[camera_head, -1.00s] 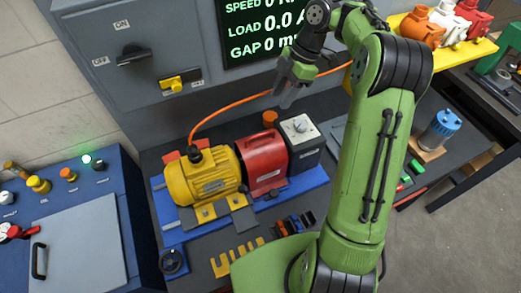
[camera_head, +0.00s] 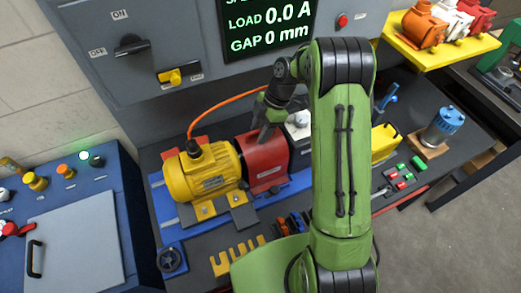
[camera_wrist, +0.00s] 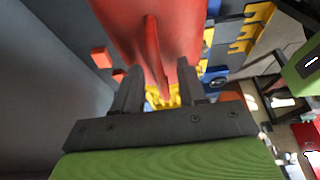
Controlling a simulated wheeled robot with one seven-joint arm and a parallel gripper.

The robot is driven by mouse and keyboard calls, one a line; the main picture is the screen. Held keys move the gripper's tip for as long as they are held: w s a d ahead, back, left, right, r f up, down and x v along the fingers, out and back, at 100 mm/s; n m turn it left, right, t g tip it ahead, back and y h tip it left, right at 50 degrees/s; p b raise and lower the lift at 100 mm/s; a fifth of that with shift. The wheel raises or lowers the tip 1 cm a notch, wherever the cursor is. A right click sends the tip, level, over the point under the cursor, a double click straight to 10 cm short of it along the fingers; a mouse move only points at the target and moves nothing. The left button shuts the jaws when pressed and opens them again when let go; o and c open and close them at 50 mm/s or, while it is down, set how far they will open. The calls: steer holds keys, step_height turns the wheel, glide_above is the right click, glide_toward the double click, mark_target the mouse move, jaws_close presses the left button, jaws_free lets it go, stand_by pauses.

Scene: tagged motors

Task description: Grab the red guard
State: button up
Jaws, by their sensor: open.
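The red guard (camera_head: 265,164) is a curved red cover on the blue base, between the yellow motor (camera_head: 206,172) and a grey box partly hidden behind my arm. My gripper (camera_head: 263,138) is just above the guard's top in the head view. In the wrist view the guard (camera_wrist: 150,35) fills the upper middle, with a raised red rib running between the two fingers (camera_wrist: 158,88). The fingers are apart on either side of that rib. I cannot tell whether they touch it.
An orange cable (camera_head: 215,117) arches from the motor behind the gripper. The grey control panel (camera_head: 115,75) stands close behind. A yellow shelf (camera_head: 440,58) with pump-like parts is at upper right. A blue-topped cylinder (camera_head: 443,127) stands at right.

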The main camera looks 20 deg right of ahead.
steer(key=shift+s, duration=0.1)
steer(key=shift+c, duration=0.9)
jaws_close()
steer(key=shift+r, duration=0.1)
